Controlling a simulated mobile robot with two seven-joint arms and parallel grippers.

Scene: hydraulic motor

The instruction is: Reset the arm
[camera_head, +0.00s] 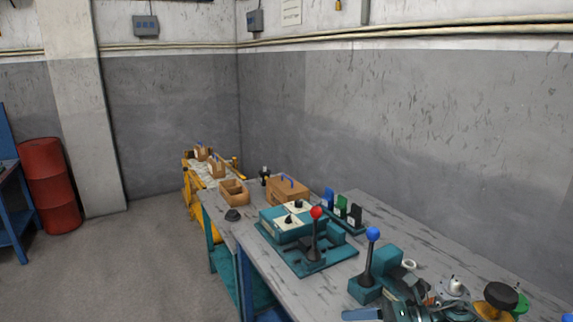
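Neither of my grippers and no arm of mine can be made out in the head view. A long grey worn workbench (385,229) runs from the middle to the lower right. On it stands a teal device (318,262) with a red-knobbed lever (316,213). Nearer, a blue-knobbed lever (372,235) rises from a small teal base (364,291). Teal and dark machine parts (405,305) crowd the bottom edge and are partly cut off, so their shapes are hard to tell.
Wooden boxes (233,194), a black knob (233,215) and blue, green and black upright pieces (342,207) are on the bench. A yellow cart (193,197) stands behind it. A red barrel (47,172) stands at left. Floor between is clear.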

